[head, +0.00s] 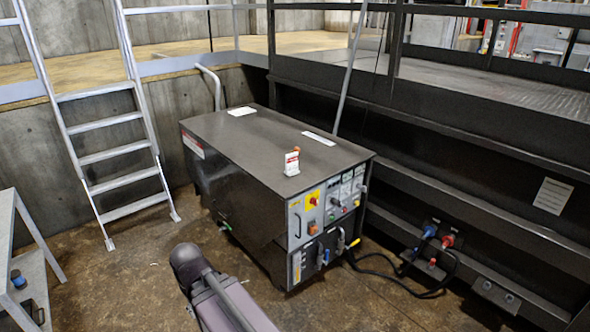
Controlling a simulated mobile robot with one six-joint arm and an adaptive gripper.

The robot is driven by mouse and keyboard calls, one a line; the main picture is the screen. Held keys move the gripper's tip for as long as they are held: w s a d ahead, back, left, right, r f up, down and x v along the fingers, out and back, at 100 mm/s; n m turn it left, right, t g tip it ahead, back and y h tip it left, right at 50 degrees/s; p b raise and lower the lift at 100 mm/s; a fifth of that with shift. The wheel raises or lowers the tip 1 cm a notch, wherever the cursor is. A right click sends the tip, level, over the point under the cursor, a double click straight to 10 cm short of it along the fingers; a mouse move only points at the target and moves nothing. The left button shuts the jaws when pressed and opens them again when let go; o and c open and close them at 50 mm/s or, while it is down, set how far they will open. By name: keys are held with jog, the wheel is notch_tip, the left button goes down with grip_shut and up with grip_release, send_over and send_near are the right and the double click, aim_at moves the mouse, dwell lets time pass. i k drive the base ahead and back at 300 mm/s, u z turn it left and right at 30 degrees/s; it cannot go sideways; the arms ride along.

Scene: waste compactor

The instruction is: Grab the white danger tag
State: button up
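The white danger tag (291,164) stands upright on top of a dark metal cabinet (250,133), near its front edge above the control panel. It has red marking on its face, and a small orange piece shows at its top. My arm comes in at the bottom middle, in front of the cabinet and well apart from the tag. My gripper cannot be made out in the head view, so its state is hidden. Nothing is seen touching the tag.
The cabinet's front has a control panel (328,205) with knobs and handles. Black cables (400,272) run to blue and red plugs on the dark platform at right. A ladder (115,150) stands at left, with a grey metal stand (30,255) nearby.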

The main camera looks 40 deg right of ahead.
aim_at(293, 159)
jog(key=k, duration=1.2)
jog(key=z, duration=0.55)
jog(key=i, duration=2.35)
jog(key=u, duration=0.4)
